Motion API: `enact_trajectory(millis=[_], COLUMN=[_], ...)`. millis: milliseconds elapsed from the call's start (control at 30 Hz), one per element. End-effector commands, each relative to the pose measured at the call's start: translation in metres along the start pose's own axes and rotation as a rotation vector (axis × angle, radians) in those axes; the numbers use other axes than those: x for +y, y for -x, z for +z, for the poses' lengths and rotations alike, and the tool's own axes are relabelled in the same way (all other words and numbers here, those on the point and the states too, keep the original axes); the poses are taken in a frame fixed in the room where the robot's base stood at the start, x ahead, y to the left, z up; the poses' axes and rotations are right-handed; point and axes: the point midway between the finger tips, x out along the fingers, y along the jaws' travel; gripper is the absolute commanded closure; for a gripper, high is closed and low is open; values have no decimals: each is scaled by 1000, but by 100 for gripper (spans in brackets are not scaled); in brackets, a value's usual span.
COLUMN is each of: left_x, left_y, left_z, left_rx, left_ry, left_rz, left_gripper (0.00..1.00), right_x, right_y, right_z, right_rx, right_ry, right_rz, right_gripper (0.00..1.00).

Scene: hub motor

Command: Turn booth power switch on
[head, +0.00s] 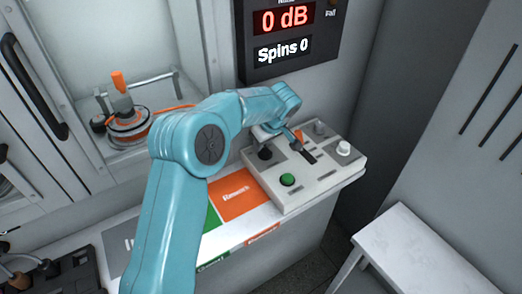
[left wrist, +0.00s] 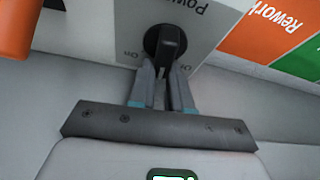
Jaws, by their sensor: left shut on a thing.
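The power switch is a black rotary knob (left wrist: 167,45) with "Power" lettering beside it and small On and Off marks near its rim in the left wrist view. In the head view the black knob (head: 265,153) sits at the left back of the grey control box (head: 295,200). My left gripper (left wrist: 163,75) is shut on the knob's raised grip, which lies roughly in line with the fingers. In the head view my left gripper (head: 268,138) reaches down to the knob, and my arm partly covers that area.
The box also carries a green button (head: 288,180), a white knob (head: 343,148) and an orange lever by a dark slot (head: 308,157). A display (head: 285,35) reads 0 dB and Spins 0. A motor fixture (head: 130,122) stands behind glass at left. A white table (head: 430,255) stands at right.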

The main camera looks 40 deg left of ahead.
Motion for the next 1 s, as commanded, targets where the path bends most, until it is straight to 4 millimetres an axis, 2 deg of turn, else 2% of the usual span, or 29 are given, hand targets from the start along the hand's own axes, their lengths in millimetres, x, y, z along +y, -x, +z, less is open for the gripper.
enact_trajectory(millis=[100,400,700,1000], left_x=[1,6,10,12], left_y=[-2,0,3,4], left_z=[0,0,1,3], left_rx=[1,2,2,2], left_ry=[-98,-360,-597,-755], left_rz=[43,153,251,317], left_gripper=[100,100,100,100], right_x=[4,8,8,6], right_y=[-12,-23,-21,-16], right_z=[0,0,0,0], right_rx=[0,0,0,0], right_ry=[0,0,0,0], right_rz=[0,0,0,0], right_gripper=[57,57,57,57])
